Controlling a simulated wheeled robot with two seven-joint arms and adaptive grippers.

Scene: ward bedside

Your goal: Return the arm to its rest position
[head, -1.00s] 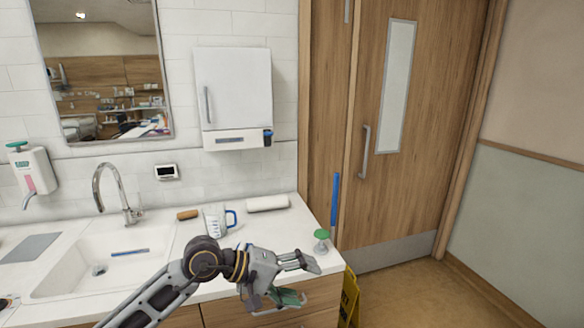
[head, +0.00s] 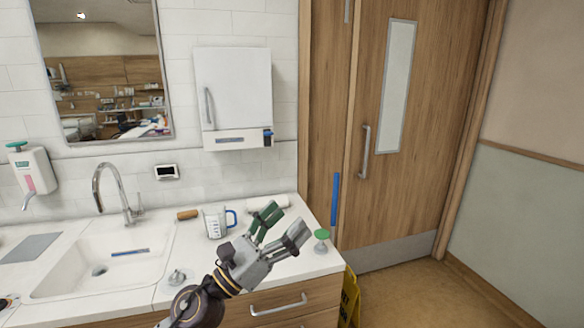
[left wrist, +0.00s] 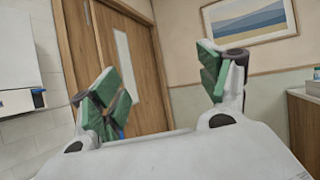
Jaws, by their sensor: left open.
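My left arm comes in from the bottom of the head view, and my left gripper (head: 284,226) is above the right part of the counter, in front of the white roll. Its green-padded fingers are spread apart with nothing between them. In the left wrist view the left gripper (left wrist: 165,85) is also open and empty, with the door and a wall picture beyond it. My right gripper does not show in either view.
The white counter (head: 205,262) holds a measuring jug (head: 214,222), a brown brush (head: 187,214), a white roll (head: 262,203) and a green-topped item (head: 321,240). A sink (head: 100,262) is at left. A yellow floor sign (head: 349,300) stands beside the counter's right end.

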